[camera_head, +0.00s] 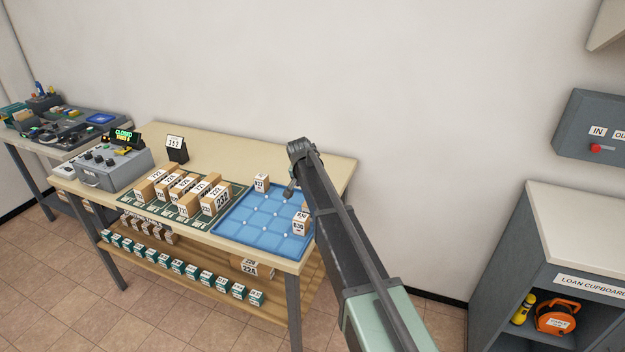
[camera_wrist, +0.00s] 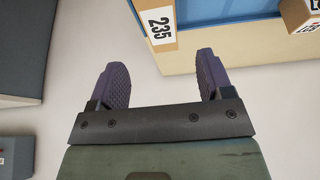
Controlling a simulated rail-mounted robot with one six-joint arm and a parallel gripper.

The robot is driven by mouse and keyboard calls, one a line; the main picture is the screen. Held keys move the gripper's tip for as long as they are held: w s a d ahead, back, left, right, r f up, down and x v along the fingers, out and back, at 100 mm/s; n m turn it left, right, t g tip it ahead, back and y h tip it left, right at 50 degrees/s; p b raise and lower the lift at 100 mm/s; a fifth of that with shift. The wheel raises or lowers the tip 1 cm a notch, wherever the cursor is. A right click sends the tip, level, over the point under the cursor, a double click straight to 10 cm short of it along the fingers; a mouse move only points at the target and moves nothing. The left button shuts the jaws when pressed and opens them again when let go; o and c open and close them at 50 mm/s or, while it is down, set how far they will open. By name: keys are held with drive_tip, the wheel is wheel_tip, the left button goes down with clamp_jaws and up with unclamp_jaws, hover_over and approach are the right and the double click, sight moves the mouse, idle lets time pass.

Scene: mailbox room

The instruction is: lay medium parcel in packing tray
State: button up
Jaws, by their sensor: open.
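The blue tray (camera_head: 262,229), marked with a grid, lies at the right end of the table. A small parcel (camera_head: 262,183) stands at its back edge, and one or two parcels (camera_head: 301,226) stand at its right, partly behind my arm. Cardboard parcels of differing sizes (camera_head: 208,205) stand on a green mat left of the tray; I cannot tell which is the medium one. My gripper (camera_wrist: 162,82) is open, with nothing between its fingers. In the wrist view a parcel labelled 235 (camera_wrist: 157,25) lies just beyond the fingers, near a blue surface.
A grey control box with a green display (camera_head: 110,165) and a small number sign (camera_head: 176,148) stand on the table's left part. Small boxes (camera_head: 190,271) and a larger carton (camera_head: 250,268) sit on the shelf below. A loan cupboard (camera_head: 570,270) stands at right.

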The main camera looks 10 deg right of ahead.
drive_tip(key=shift+s+a+r, duration=0.1)
drive_tip(key=shift+s+r, duration=0.1)
drive_tip(key=shift+r, duration=0.4)
drive_tip(key=shift+f, duration=0.1)
drive_tip(key=s+d+f+n+g+y, duration=0.1)
drive_tip(key=s+n+g, duration=0.1)
drive_tip(key=s, duration=1.8)
drive_tip(key=s+d+n+g+y, duration=0.1)
drive_tip(key=s+n, duration=0.3)
drive_tip(key=s, duration=1.6)
drive_tip(key=shift+s+d+f+g, duration=0.2)
drive_tip(key=shift+d+f+g, duration=0.15)
drive_tip(key=shift+g, duration=0.25)
